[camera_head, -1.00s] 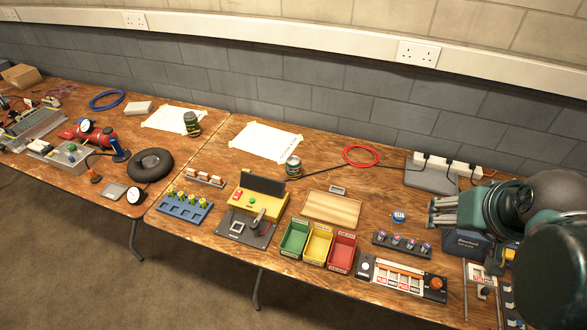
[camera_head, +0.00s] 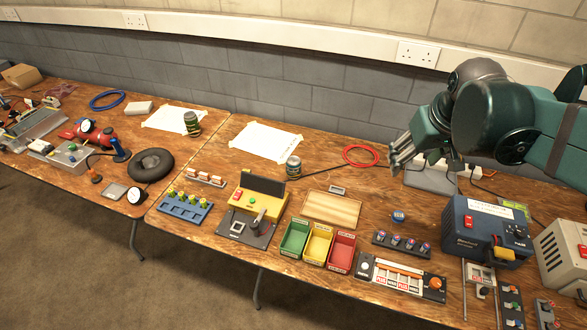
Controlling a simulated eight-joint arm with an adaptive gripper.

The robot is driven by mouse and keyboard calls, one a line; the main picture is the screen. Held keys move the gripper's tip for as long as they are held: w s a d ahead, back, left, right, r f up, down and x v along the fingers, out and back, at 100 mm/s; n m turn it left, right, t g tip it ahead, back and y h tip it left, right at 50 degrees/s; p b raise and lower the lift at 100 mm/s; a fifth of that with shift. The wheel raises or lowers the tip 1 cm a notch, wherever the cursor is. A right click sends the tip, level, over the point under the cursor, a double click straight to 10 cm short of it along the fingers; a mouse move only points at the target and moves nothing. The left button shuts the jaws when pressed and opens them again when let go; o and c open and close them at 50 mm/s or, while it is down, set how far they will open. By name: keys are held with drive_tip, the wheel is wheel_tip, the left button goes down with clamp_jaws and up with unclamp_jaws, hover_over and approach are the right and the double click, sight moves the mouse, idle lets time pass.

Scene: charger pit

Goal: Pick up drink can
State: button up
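A small can-like cylinder (camera_head: 293,167) with a dark and pale wrap stands upright near the middle of the wooden table, right of a white sheet. A second, dark green can-like cylinder (camera_head: 192,123) stands farther left by another white sheet. I cannot read either label, so which is the drink can is unclear. My gripper (camera_head: 397,157) is at the right, raised above the table's back part, and well apart from both cylinders. It appears to hold nothing, but its fingers are seen edge-on and their opening is unclear.
A red cable ring (camera_head: 361,155) lies between the nearer cylinder and my gripper. A wooden board (camera_head: 331,210), coloured bins (camera_head: 318,244) and a yellow device (camera_head: 262,194) stand in front. A power strip is behind my gripper. A blue box (camera_head: 482,230) is at the right.

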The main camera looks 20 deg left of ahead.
drive_tip(key=w+a+f+n+g, duration=0.1)
drive_tip(key=w+a+f+n, duration=0.15)
drive_tip(key=w+a, duration=0.6)
drive_tip(key=n+g+h+p, duration=0.1)
drive_tip(key=n+g, duration=0.2)
drive_tip(key=n, duration=0.3)
approach(293, 160)
drive_tip(key=f, duration=0.4)
drive_tip(key=d+f, duration=0.1)
drive_tip(key=f, duration=0.1)
drive_tip(key=shift+a+f, duration=0.4)
drive_tip(key=shift+f, duration=0.1)
drive_tip(key=shift+f, duration=1.2)
drive_tip(key=shift+f, duration=0.1)
